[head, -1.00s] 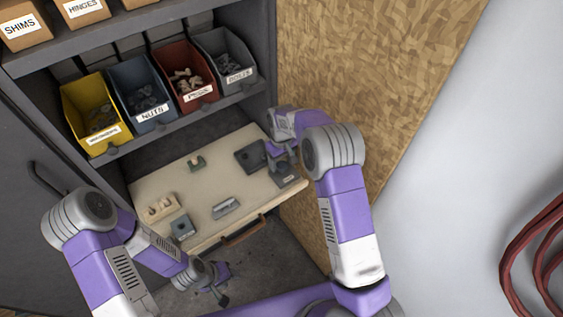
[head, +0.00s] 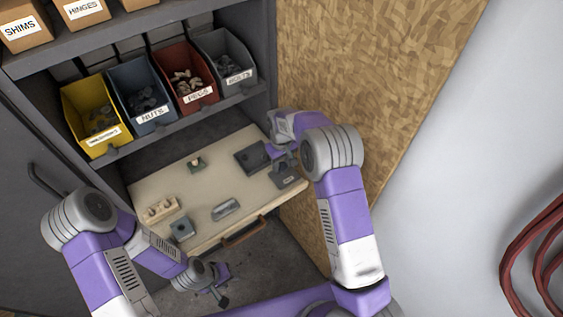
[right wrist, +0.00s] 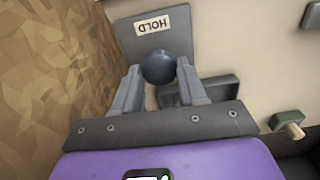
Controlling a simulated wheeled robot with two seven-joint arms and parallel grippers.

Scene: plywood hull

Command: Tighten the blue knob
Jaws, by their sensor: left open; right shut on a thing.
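The blue knob (right wrist: 158,67) shows in the right wrist view as a dark blue ball on a grey plate (right wrist: 126,34) with a white HOLD label (right wrist: 162,19). My right gripper (right wrist: 163,80) is shut on the knob, one finger on each side of it. In the head view my right gripper (head: 282,160) is at the right end of the pull-out board and hides the knob; the plate (head: 288,183) shows just below it. My left gripper (head: 218,286) is open and empty, low in front of the board.
The beige board (head: 190,210) carries a dark tray (head: 252,157), a green block with a peg (head: 196,164), a grey block (head: 226,208), a square grey block (head: 181,229) and a beige peg holder (head: 161,209). A plywood wall (head: 350,80) stands close on the right. Bins (head: 150,95) stand above.

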